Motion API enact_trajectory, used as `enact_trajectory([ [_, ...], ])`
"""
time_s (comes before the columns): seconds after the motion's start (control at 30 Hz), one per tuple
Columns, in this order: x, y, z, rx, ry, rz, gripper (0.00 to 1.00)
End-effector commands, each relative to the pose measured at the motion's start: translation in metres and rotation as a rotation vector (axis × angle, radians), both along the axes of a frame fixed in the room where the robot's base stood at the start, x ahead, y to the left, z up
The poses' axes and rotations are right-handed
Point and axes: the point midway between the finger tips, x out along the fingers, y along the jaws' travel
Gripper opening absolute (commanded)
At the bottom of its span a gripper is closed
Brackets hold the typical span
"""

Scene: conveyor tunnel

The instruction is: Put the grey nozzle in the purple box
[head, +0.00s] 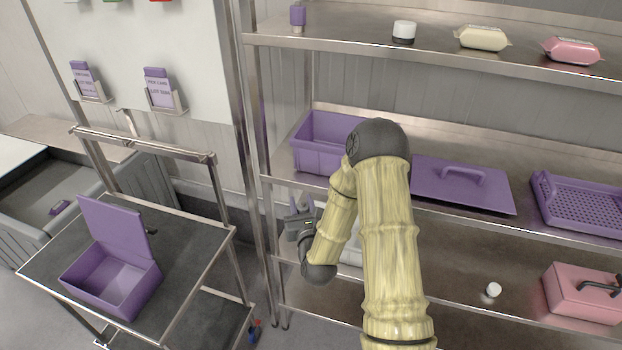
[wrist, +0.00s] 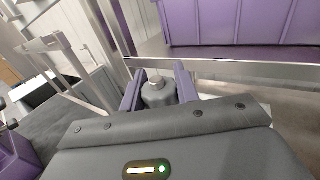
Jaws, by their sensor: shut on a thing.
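My gripper (head: 301,207) is in front of the shelf rack's left post in the head view, left of my forearm. In the wrist view its two purple fingers (wrist: 158,88) are shut on the grey nozzle (wrist: 157,92), a short rounded piece with a paler top. The nozzle is too small to make out in the head view. The purple box (head: 112,278) stands on a dark-topped cart at the lower left, its lid raised and its inside looking empty. My gripper is to the right of the box and well apart from it.
A purple bin (head: 321,160), a purple lid (head: 462,190) and a perforated purple tray (head: 583,208) are on the middle shelf. A pink case (head: 585,294) and white cap (head: 492,290) are below.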

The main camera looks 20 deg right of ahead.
Motion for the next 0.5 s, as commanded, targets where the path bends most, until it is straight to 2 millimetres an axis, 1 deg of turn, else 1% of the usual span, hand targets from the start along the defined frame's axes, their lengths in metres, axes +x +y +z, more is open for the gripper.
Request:
enact_trajectory([
  [0.03,-0.002,0.002,-0.016,0.006,0.007,0.019,0.0],
  [0.1,-0.003,0.007,-0.031,0.007,0.005,0.048,0.0],
  [0.2,-0.005,0.01,-0.047,0.009,0.002,0.074,0.0],
  [0.5,-0.002,0.01,-0.045,0.002,-0.002,0.075,0.0],
])
